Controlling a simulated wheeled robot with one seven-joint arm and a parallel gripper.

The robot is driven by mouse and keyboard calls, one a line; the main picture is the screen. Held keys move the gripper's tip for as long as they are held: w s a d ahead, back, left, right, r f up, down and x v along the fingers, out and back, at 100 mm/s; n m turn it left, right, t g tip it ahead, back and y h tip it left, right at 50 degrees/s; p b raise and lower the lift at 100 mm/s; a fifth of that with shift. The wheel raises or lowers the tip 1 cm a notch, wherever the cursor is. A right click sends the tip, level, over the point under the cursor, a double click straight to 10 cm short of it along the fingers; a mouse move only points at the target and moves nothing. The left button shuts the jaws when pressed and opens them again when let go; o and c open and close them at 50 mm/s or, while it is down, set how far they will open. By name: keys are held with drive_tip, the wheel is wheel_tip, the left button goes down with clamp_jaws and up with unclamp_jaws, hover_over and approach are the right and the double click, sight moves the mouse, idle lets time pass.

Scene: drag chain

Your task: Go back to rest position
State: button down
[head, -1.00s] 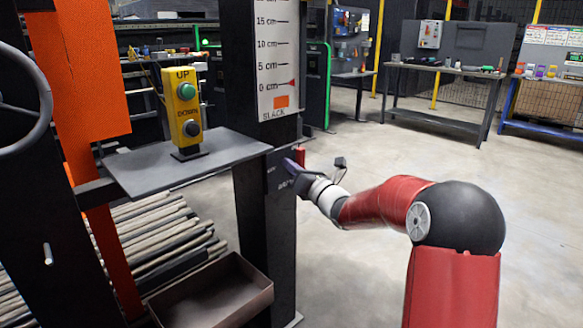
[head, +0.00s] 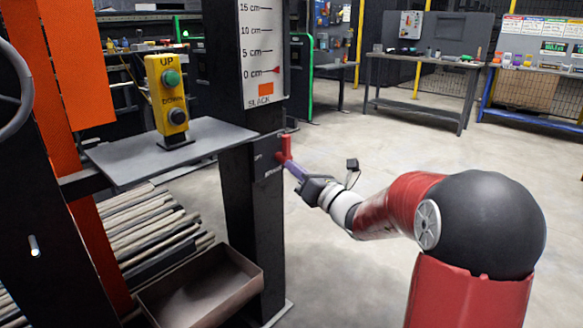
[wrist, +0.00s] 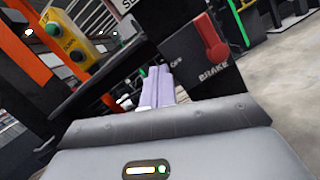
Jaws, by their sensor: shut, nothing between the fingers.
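My gripper (head: 288,165) is at the end of my red arm, just right of the black post (head: 254,195). In the wrist view its two pale purple fingers (wrist: 156,88) lie side by side, shut and empty. A red brake lever (head: 285,148) is on the post beside the fingertips. In the wrist view the lever (wrist: 211,37) stands upright above the word BRAKE, to the right of the fingers and apart from them. The head view does not clearly show a gap between lever and fingers.
A yellow UP/DOWN button box (head: 167,95) stands on a grey shelf (head: 120,158) left of the post. A slack scale (head: 262,50) is above the lever. An open brown tray (head: 200,290) is below. The floor to the right is clear; workbenches (head: 425,60) stand behind.

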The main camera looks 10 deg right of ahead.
drive_tip(key=s+a+n+g+y, duration=0.3)
drive_tip(key=s+a+n+g, duration=0.45)
drive_tip(key=a+n, duration=0.25)
drive_tip(key=s+a+f+n+g+h, duration=0.2)
drive_tip(key=s+f+n, duration=0.1)
drive_tip(key=s+n, duration=0.3)
drive_tip(key=s+a+f+n+g+h, duration=0.25)
drive_tip(key=s+n, duration=0.25)
drive_tip(key=s, duration=0.3)
drive_tip(key=s+d+f+n+h, duration=0.4)
drive_tip(key=s+d+n+h, duration=0.5)
drive_tip(key=s+d+n, duration=0.4)
drive_tip(key=shift+d+n, duration=0.3)
drive_tip(key=shift+d, duration=0.1)
drive_tip(key=shift+s, duration=0.1)
